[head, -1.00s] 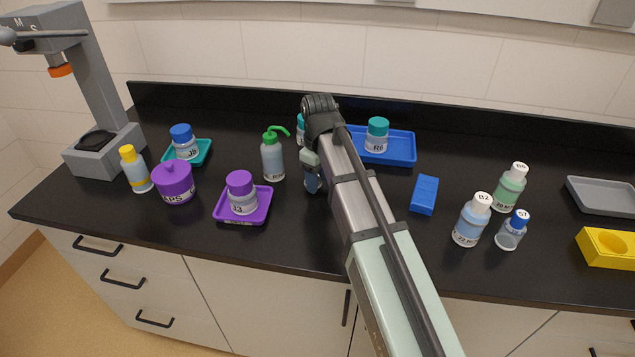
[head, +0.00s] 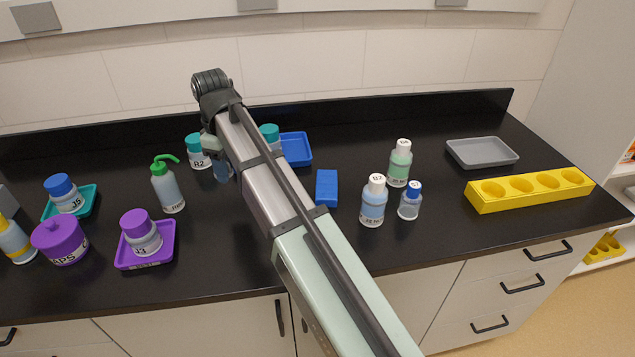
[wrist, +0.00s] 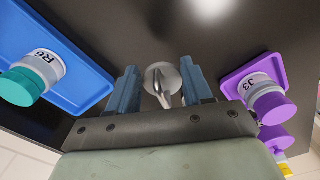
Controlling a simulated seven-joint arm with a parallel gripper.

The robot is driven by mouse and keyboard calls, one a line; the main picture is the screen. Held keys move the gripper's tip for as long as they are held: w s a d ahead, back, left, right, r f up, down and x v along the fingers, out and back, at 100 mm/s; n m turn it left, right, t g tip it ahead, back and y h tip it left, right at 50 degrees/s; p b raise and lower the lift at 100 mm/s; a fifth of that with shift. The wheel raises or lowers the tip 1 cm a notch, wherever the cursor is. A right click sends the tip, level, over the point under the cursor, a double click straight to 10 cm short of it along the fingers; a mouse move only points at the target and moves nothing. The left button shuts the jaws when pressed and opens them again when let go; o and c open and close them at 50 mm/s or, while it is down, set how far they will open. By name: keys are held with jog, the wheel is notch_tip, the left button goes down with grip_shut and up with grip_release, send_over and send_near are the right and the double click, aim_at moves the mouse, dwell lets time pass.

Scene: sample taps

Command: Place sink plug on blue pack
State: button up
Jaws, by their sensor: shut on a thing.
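The sink plug (wrist: 160,82) is a round, shiny metal piece with a stem. In the wrist view it sits between the two blue-grey fingers of my gripper (wrist: 162,90), which is shut on it. In the head view my gripper (head: 222,170) is partly hidden by my own arm, and I cannot make out the plug there. The blue pack (head: 326,188) is a small blue block lying flat on the black counter, right of my arm and apart from my gripper. Its top looks bare. I do not see it in the wrist view.
A blue tray (head: 297,150) with a teal-capped bottle stands behind my arm. A teal-capped bottle (head: 199,152) and green-nozzled squeeze bottle (head: 167,187) stand left of my gripper. Bottles (head: 373,201) stand right of the pack. A purple tray (head: 165,250) is front left.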

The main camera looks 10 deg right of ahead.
jog(key=w+d+r+m, duration=0.1)
jog(key=w+d+m, duration=0.2)
jog(key=d, duration=1.5)
jog(key=m, duration=0.2)
send_over(331, 186)
jog(key=shift+m, duration=0.3)
jog(key=shift+f, duration=3.9)
jog(key=shift+f, duration=0.1)
jog(key=o, duration=1.1)
jog(key=shift+c, duration=0.2)
notch_tip(331, 186, up, 8)
jog(key=shift+f, duration=0.15)
